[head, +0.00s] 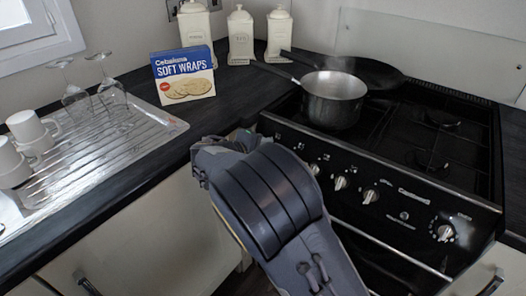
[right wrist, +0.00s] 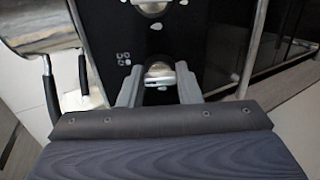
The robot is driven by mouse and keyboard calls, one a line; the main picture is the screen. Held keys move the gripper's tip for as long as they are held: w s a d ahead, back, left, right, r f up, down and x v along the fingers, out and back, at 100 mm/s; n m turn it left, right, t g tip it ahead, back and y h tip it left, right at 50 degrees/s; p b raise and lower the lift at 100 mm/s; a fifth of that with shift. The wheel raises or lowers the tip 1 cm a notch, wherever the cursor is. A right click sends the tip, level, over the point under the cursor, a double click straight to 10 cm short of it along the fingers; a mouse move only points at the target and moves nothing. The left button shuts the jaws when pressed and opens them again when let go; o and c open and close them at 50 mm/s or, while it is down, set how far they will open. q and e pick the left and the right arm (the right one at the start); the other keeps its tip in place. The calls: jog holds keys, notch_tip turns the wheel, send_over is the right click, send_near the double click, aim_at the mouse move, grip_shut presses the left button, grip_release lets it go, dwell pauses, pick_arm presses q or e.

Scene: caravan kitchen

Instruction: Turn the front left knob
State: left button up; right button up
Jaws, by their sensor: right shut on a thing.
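The black stove (head: 400,195) has a row of silver knobs along its front panel, including one knob (head: 340,183) near the middle. My right arm covers the panel's left end in the head view and hides its fingers there. In the right wrist view my right gripper (right wrist: 158,84) has its two fingers on either side of a silver knob (right wrist: 158,70), shut on it. Another knob (right wrist: 150,6) shows at the top edge of that view. My left gripper is not in view.
A steel pot (head: 333,100) and a dark pan (head: 362,70) stand on the hob. A Soft Wraps box (head: 183,77), white canisters (head: 240,35) and a drainer (head: 95,150) with cups and glasses occupy the counter. A cabinet handle (head: 88,287) sits below left.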

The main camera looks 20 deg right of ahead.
jog(key=o, duration=0.9)
jog(key=shift+o, duration=0.2)
jog(key=v, duration=0.7)
jog(key=shift+s+a+p, duration=0.25)
jog(key=shift+a+p, duration=0.05)
jog(key=shift+p, duration=0.05)
jog(key=shift+a, duration=0.1)
